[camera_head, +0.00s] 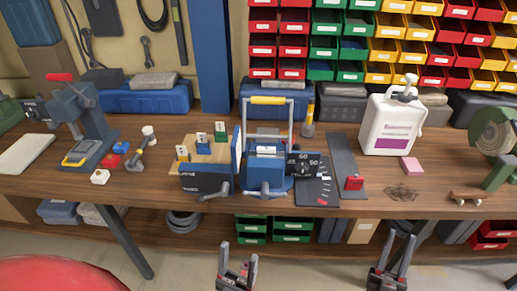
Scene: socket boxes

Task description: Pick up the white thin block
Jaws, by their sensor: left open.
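A white thin block (25,153) lies flat on the wooden workbench (340,208) at its far left end. My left gripper (239,254) is low in the picture, in front of the bench edge, far to the right of the white block. Its fingers are apart and nothing is between them. My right gripper (399,240) is further right, also in front of the bench edge. Its fingers are apart and empty. Neither gripper touches anything.
A blue-grey press (92,125) stands right of the white block, with small coloured pieces (100,176) nearby. A blue device (266,170) and a wooden socket box (206,152) stand mid-bench. A white jug (392,120) and pink block (411,167) are right. A red round object (60,275) fills the lower left.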

